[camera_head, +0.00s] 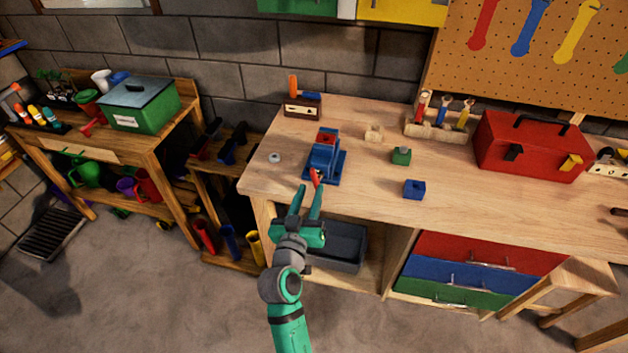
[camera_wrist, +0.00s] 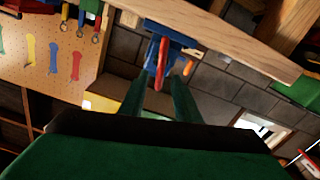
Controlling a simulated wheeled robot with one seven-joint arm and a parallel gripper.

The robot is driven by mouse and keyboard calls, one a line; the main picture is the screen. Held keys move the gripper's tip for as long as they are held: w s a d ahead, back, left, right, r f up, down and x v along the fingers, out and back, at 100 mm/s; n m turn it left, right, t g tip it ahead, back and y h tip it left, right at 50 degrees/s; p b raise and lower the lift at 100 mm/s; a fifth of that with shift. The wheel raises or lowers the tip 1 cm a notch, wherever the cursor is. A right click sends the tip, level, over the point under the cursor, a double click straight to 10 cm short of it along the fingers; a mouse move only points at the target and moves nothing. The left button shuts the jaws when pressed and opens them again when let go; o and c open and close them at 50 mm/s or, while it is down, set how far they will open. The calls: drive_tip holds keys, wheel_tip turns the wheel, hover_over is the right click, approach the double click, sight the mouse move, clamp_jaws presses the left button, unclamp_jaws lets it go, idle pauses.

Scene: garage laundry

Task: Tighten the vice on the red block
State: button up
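The blue vice (camera_head: 323,161) stands at the left part of the workbench top, near its front edge. The red block (camera_head: 327,136) shows at the vice's top, toward the back. A red handle (camera_head: 317,178) sticks out at the vice's front. My gripper (camera_head: 309,191) is open in front of the bench, its fingers pointing at the handle. In the wrist view, which looks upside down, the handle (camera_wrist: 162,62) appears between the open fingertips (camera_wrist: 159,84), with the blue vice (camera_wrist: 172,27) behind it. I cannot tell whether a finger touches the handle.
On the workbench (camera_head: 460,205) lie a green block (camera_head: 401,156), a blue block (camera_head: 414,189), a pale wooden piece (camera_head: 374,133) and a small round grey part (camera_head: 275,157). A red toolbox (camera_head: 530,148) stands right. A dark bin (camera_head: 338,246) sits below.

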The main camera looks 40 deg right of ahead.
sight(314, 182)
drive_tip(key=x, duration=0.5)
drive_tip(key=shift+w+d, duration=0.25)
drive_tip(key=shift+d, duration=0.1)
clamp_jaws()
